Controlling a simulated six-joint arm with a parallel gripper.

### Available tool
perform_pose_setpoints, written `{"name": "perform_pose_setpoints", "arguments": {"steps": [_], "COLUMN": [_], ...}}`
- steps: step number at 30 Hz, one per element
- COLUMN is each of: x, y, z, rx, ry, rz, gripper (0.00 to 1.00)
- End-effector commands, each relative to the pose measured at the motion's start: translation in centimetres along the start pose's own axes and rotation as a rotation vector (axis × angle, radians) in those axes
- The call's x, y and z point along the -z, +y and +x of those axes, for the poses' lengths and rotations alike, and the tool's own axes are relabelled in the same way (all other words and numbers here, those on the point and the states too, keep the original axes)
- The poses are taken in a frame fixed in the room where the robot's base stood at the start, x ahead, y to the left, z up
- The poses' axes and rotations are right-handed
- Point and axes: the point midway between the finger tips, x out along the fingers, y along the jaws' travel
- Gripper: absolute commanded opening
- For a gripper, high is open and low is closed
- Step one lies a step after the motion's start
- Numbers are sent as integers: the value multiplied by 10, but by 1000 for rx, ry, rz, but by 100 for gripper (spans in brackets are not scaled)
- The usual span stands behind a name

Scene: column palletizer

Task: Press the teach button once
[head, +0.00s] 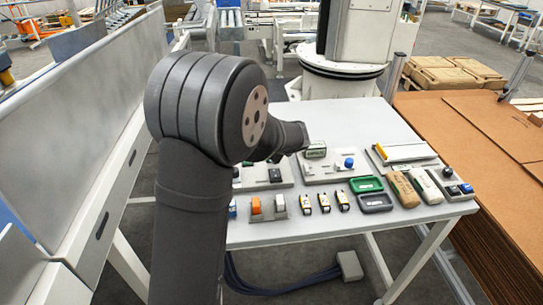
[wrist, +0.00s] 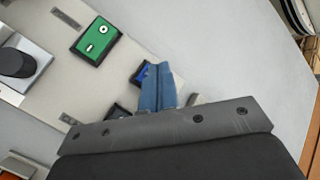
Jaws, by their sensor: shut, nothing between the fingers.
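My gripper (wrist: 157,68) shows in the wrist view with its blue fingers together and empty, above a pale panel (wrist: 62,88). A blue part in a dark housing (wrist: 138,76) shows just left of the fingertips, partly covered by them. I cannot tell whether the fingers touch it, and no label marks the teach button. In the head view a panel (head: 328,172) on the table carries a small display (head: 315,150) and a blue round button (head: 348,162). There my dark arm reaches toward the table, and the fingers cannot be made out.
A green block with white marks (wrist: 96,42) and a large black knob (wrist: 16,63) sit left of the fingers. Green (head: 366,184) and dark (head: 375,203) trays and several small items crowd the front of the white table (head: 375,118). Its back is clear.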

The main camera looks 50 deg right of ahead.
Motion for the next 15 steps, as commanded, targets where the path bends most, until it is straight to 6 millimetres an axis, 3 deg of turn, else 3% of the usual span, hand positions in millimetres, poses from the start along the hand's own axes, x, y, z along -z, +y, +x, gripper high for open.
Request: {"name": "perform_pose_setpoints", "arguments": {"steps": [15], "x": [4], "y": [4], "z": [6], "rx": [0], "ry": [0], "rz": [0], "gripper": [0]}}
